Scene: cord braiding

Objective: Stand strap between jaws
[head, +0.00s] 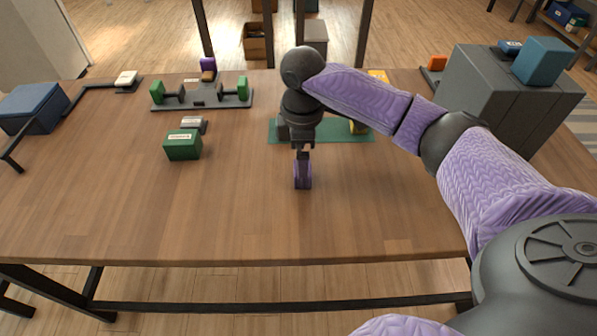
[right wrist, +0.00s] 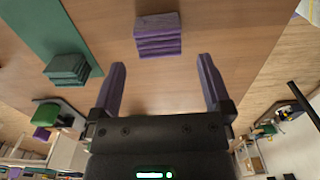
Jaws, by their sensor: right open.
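A purple ribbed block (right wrist: 158,36), possibly the strap, lies on the wooden table in the right wrist view. It sits just beyond and between my right gripper's fingertips, with clear space to each finger. My right gripper (head: 302,180) points down over the middle of the table, open and empty; its spread purple fingers show in the right wrist view (right wrist: 158,76). In the head view the block cannot be told apart from the purple fingers. A grey fixture (head: 206,101) with two green jaws (head: 157,91) stands at the back left. My left gripper is out of view.
A green mat (head: 350,133) lies behind my gripper, partly hidden by my arm. A green box (head: 183,146) stands left of centre. A blue box (head: 33,108) is at far left, a large grey box (head: 487,95) at far right. The front of the table is clear.

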